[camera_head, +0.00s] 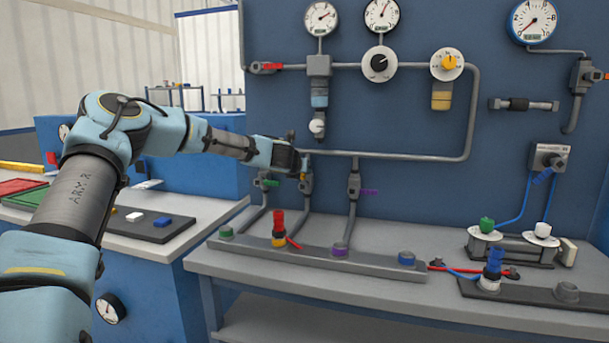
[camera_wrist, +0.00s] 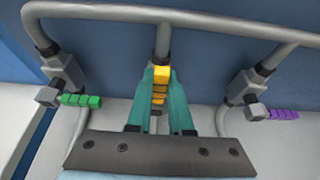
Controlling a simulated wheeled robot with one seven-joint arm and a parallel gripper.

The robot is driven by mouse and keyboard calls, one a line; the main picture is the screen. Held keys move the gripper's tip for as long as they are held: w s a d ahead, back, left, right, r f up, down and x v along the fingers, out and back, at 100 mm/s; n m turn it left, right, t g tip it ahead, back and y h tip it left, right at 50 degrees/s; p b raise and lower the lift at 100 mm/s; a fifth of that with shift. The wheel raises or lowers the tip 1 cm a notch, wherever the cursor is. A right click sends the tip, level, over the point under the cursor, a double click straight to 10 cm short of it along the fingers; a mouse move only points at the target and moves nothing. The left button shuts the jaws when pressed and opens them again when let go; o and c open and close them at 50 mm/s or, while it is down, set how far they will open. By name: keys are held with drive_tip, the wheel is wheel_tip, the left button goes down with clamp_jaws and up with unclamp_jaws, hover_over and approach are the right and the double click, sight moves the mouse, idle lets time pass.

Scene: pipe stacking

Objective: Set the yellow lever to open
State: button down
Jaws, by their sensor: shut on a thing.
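The yellow lever (camera_wrist: 160,78) shows in the wrist view as a ridged handle between the two teal fingers of my gripper (camera_wrist: 161,88). The fingers are shut on it. It runs down the picture from the pipe, pointing toward my wrist. In the head view only a small bit of the yellow lever (camera_head: 303,176) shows, beside my gripper (camera_head: 298,166) at the middle valve. The rest of the lever and much of its valve body are hidden by the gripper.
A green lever (camera_wrist: 82,100) on the left valve and a purple lever (camera_wrist: 283,114) on the right valve both point right, close to my gripper. A horizontal pipe (camera_head: 400,156) runs just above. A grey bench (camera_head: 350,282) with colored fittings stands below.

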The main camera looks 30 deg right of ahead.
idle(0.4)
drive_tip(key=c, duration=0.8)
unclamp_jaws()
drive_tip(key=shift+a, duration=0.1)
drive_tip(key=b+v, duration=0.2)
drive_tip(key=v, duration=0.8)
drive_tip(key=shift+s+a+r+b, duration=0.15)
drive_tip(key=shift+s+a+b, duration=0.05)
drive_tip(key=shift+s+b, duration=0.1)
